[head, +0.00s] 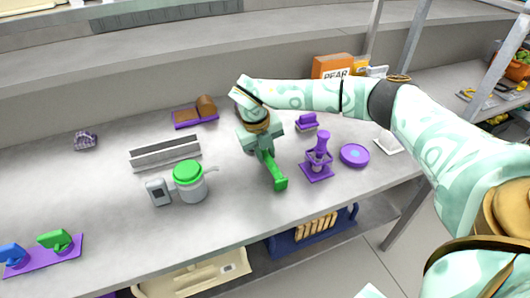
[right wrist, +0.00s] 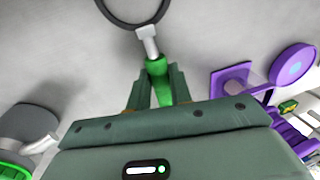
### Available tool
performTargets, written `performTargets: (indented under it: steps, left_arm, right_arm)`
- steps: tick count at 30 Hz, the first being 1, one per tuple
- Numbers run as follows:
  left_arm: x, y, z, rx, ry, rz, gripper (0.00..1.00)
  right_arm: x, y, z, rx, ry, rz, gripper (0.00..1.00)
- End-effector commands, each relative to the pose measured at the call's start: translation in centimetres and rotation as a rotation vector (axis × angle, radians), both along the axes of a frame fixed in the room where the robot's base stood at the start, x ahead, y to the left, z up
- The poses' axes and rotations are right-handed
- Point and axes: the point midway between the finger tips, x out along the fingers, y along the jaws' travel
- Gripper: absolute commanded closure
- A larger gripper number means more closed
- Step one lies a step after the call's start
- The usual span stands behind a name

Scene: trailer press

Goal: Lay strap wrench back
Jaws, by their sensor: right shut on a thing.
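The strap wrench has a green handle (head: 273,172), a short metal neck and a dark ring-shaped strap. My right gripper (head: 262,150) is shut on the handle over the middle of the grey bench. The green end of the handle sticks out toward the bench's front edge in the head view. In the right wrist view the handle (right wrist: 158,75) lies between the fingers, and the dark strap loop (right wrist: 134,14) is beyond the fingertips. I cannot tell whether the wrench touches the bench. My left gripper is out of view.
A green-lidded pot (head: 190,185) stands left of the gripper, beside a grey trough (head: 165,152). A purple press-like stand (head: 317,168) and a purple round dish (head: 354,155) are to the right. A purple tray (head: 195,121) with brown blocks is behind. The left bench has free room.

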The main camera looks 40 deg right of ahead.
Motion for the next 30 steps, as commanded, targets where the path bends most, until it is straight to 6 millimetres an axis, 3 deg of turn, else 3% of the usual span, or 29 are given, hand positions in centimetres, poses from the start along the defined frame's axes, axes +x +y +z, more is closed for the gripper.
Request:
performTargets:
  steps: [1, 2, 3, 12, 17, 21, 30]
  left_arm:
    - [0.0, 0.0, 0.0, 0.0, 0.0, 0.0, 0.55]
    - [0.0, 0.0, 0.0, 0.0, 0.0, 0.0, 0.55]
    - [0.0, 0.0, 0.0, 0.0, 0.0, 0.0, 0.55]
    - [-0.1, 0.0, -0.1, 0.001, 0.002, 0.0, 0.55]
    - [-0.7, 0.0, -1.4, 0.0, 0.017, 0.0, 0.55]
    - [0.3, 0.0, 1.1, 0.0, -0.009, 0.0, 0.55]
    - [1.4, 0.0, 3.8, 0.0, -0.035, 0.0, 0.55]
  right_arm:
    - [0.0, 0.0, -0.1, 0.0, 0.001, 0.0, 1.0]
    - [0.0, 0.0, -0.1, 0.0, 0.0, 0.0, 0.71]
    - [0.0, 0.0, -0.1, 0.0, 0.001, 0.0, 0.6]
    - [0.0, 0.0, -0.2, 0.0, 0.001, 0.0, 0.57]
    - [0.0, 0.0, -1.0, 0.0, 0.004, 0.0, 0.57]
    - [0.3, 0.8, 4.0, -0.001, -0.008, 0.001, 0.57]
    - [0.9, 2.4, 11.9, 0.0, -0.005, -0.001, 0.57]
